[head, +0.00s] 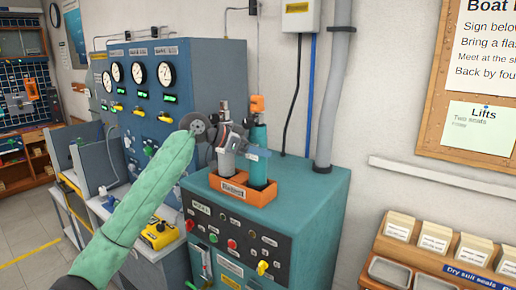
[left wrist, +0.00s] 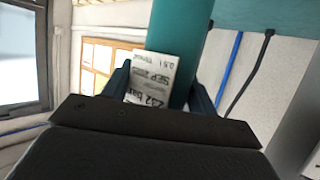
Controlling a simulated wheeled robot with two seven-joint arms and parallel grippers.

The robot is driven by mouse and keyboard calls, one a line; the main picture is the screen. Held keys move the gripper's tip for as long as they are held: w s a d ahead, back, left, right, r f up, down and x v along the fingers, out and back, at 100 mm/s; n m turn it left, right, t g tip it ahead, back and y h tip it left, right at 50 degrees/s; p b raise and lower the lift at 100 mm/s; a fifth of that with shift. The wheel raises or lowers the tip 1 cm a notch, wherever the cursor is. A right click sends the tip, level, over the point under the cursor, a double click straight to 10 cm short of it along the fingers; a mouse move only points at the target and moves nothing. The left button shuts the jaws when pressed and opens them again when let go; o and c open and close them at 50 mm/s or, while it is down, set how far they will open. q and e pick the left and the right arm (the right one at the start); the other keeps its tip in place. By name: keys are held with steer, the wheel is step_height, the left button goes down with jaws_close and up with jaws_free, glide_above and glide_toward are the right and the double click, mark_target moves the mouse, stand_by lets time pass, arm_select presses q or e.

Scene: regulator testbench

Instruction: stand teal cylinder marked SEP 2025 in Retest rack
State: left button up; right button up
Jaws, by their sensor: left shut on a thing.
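The teal cylinder (head: 257,172) with an orange top is upright at the right side of the orange rack (head: 230,190). Its lower end is hidden by the rack's front wall, so I cannot tell whether it touches the bottom. The rack's front label looks like "Retest" but is small. My left gripper (head: 257,151) is shut on the teal cylinder's upper body. In the left wrist view the cylinder (left wrist: 178,40) runs between the fingers, and its white label (left wrist: 150,75) shows a SEP date, with "232 bar". My right gripper is not in view.
A grey-white cylinder (head: 227,158) stands in the rack's left part, close beside my left gripper. The rack is on the teal-topped console (head: 305,180). A blue gauge panel (head: 190,75) is behind left. A grey pipe (head: 332,90) runs up the wall behind right.

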arm_select(q)
steer(key=shift+f, duration=0.2)
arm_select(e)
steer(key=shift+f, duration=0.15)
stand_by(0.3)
arm_select(q)
steer(key=o, duration=1.3)
steer(key=shift+c, duration=0.2)
steer(key=b+v, duration=0.2)
steer(key=v, duration=0.5)
steer(key=shift+a+b, duration=0.35)
steer(key=shift+b, duration=0.05)
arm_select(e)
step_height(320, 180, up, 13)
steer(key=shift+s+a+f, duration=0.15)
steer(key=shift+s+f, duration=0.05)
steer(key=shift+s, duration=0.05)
arm_select(q)
steer(key=shift+s+r, duration=0.1)
steer(key=shift+s, duration=0.05)
